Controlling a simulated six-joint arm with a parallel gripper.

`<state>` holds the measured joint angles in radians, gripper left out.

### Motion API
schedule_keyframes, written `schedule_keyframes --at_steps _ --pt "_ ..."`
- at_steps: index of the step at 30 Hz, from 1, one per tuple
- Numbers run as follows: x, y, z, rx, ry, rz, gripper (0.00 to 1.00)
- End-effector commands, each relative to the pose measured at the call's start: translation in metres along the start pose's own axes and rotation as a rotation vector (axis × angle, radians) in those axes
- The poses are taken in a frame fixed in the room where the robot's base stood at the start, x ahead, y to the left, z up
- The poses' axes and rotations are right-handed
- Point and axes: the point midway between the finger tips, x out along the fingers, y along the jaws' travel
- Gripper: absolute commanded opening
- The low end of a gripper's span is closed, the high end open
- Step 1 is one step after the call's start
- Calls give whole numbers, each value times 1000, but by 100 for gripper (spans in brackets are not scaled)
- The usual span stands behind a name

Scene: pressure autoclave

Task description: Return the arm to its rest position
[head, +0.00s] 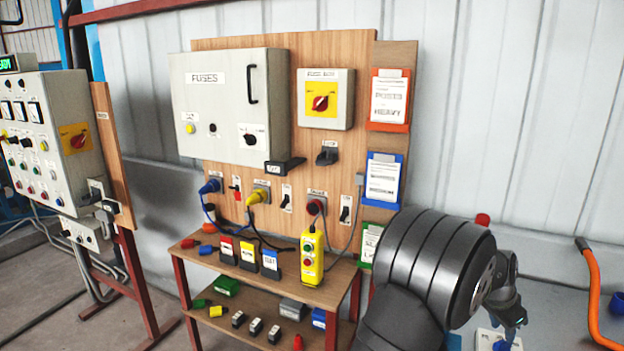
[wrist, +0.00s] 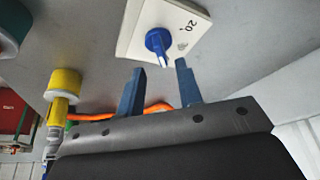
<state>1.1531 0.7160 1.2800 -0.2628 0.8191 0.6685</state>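In the wrist view my gripper (wrist: 160,66) has two blue fingers standing apart with a gap between them. A blue knob (wrist: 157,42) on a white plate (wrist: 185,22) marked "20" shows just beyond the fingertips. The knob lines up with the gap; I cannot tell whether a finger touches it. In the head view my gripper (head: 508,326) is at the lower right, pointing down, partly hidden by my dark arm. Its blue fingertips are near a white plate (head: 486,341) at the bottom edge of the picture.
In the wrist view a yellow fitting (wrist: 62,84) and an orange hose (wrist: 160,107) lie close by the fingers. In the head view an orange curved pipe (head: 592,285) stands right of my gripper. A wooden panel with a fuse box (head: 225,105) and shelves stands left of my arm.

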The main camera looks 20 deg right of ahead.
Motion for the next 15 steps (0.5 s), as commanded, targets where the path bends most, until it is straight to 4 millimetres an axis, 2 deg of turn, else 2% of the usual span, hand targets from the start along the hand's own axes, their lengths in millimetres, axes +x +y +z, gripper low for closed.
schedule_keyframes --at_steps 1,7,15 --pt "12 0 0 0 -2 1 33" --pt "50 1 0 0 -2 2 33" --pt "50 2 -1 -134 1 -57 33"
